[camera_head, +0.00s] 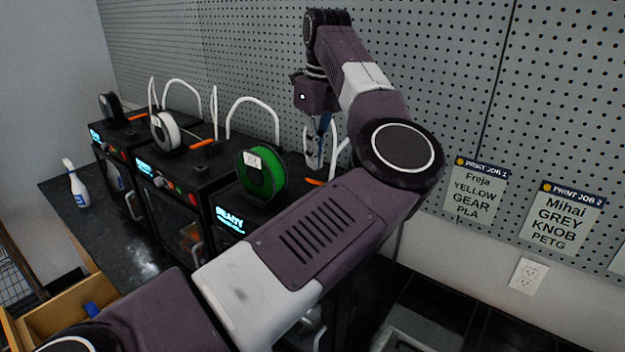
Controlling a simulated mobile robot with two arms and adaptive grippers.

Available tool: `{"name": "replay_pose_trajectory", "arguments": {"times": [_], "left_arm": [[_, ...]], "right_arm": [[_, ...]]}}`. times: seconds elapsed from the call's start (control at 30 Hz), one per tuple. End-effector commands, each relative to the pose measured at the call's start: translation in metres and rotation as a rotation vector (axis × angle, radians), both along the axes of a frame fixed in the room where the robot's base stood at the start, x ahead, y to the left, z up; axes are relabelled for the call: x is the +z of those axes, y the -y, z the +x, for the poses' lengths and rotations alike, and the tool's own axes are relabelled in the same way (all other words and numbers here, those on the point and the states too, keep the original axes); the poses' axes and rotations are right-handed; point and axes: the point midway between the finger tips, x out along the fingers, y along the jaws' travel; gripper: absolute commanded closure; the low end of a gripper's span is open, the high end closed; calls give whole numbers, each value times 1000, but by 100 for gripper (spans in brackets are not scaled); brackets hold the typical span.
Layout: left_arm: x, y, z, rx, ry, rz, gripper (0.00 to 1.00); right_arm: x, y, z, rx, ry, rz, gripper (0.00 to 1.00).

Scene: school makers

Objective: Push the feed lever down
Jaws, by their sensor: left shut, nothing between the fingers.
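Three black printers stand in a row, each with an orange feed lever on top. The nearest printer (222,190) has a green spool (260,172) and a lit "READY" display (230,221). Its orange lever (314,182) shows only in part, just beyond my arm. My left gripper (316,158) is shut and empty, pointing down close above that lever. I cannot tell whether it touches the lever. The middle printer's lever (196,147) and the far printer's lever (138,116) are in plain sight. My right gripper is out of view.
A pegboard wall (250,60) rises behind the printers. White feed tubes (252,99) arch over them, one close to the gripper. A spray bottle (75,185) stands on the dark counter at left. A wooden drawer (75,305) is at lower left.

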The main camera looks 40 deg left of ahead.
Motion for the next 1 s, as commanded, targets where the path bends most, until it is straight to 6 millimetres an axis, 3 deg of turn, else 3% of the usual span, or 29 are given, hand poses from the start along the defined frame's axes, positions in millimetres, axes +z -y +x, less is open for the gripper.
{"name": "replay_pose_trajectory", "arguments": {"times": [0.23, 0.7, 1.0], "left_arm": [[-22, -2, 0, -1, 0, -1, 100], [-27, -2, 0, -1, 1, 0, 100], [-56, -2, 0, -1, 0, 1, 100]], "right_arm": [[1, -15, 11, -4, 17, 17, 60], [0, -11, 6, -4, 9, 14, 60], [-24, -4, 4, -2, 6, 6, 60]]}}
